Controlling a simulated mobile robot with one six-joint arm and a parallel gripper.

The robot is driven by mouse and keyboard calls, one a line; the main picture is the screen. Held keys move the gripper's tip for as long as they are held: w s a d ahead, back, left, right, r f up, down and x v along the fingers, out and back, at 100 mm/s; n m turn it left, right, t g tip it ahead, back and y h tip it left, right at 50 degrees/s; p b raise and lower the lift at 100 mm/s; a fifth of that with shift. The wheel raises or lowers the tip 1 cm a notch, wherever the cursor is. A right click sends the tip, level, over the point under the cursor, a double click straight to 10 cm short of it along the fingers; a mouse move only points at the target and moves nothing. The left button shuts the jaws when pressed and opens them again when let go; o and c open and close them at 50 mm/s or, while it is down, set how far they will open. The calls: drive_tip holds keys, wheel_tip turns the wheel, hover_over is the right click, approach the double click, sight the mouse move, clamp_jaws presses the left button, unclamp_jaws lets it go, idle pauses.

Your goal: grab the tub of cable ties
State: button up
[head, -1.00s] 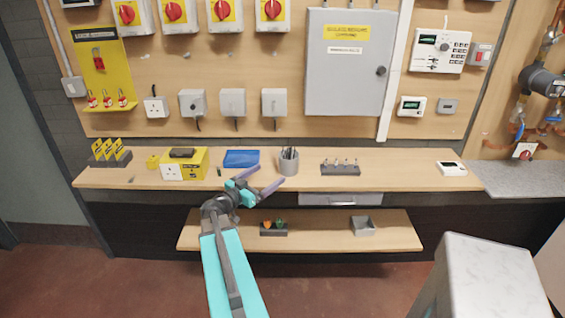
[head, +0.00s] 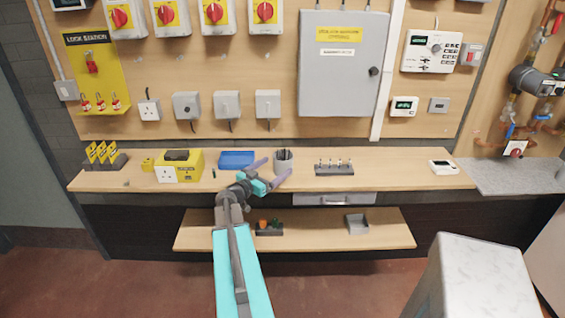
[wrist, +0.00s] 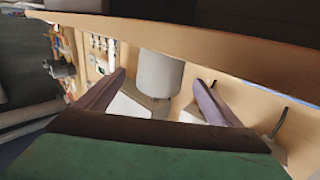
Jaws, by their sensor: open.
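The tub of cable ties is a grey cylinder (head: 284,165) with dark ties sticking out of its top. It stands on the wooden shelf, between a blue tray and a small rack. My gripper (head: 277,167) is open and empty at the shelf's front, its fingers pointing towards the tub. In the wrist view, which is turned upside down, the pale tub (wrist: 160,74) shows in the gap between my two purple fingers (wrist: 160,80). Whether the fingertips reach alongside it is hard to tell. The ties are out of clear sight there.
The blue tray (head: 237,159) lies left of the tub, and the small rack (head: 334,169) stands to its right. A yellow box (head: 179,173) is further left. A lower shelf (head: 305,238) sits below the upper shelf (head: 400,177).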

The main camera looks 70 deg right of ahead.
sight(283, 159)
drive_tip(key=shift+s+d, duration=0.1)
drive_tip(key=shift+d, duration=0.15)
drive_tip(key=shift+d, duration=0.1)
drive_tip(key=shift+r+p+x, duration=0.15)
drive_tip(key=shift+p+x, duration=0.4)
drive_tip(key=shift+x, duration=0.4)
drive_tip(key=shift+r+p+x, duration=0.1)
drive_tip(key=shift+p+x, duration=0.4)
drive_tip(key=shift+x, duration=0.45)
drive_tip(key=shift+s+d+f, duration=0.1)
drive_tip(key=shift+s+d, duration=0.1)
drive_tip(key=shift+d, duration=0.35)
drive_tip(key=c, duration=1.2)
drive_tip(key=shift+r, duration=0.25)
drive_tip(key=shift+c, duration=0.2)
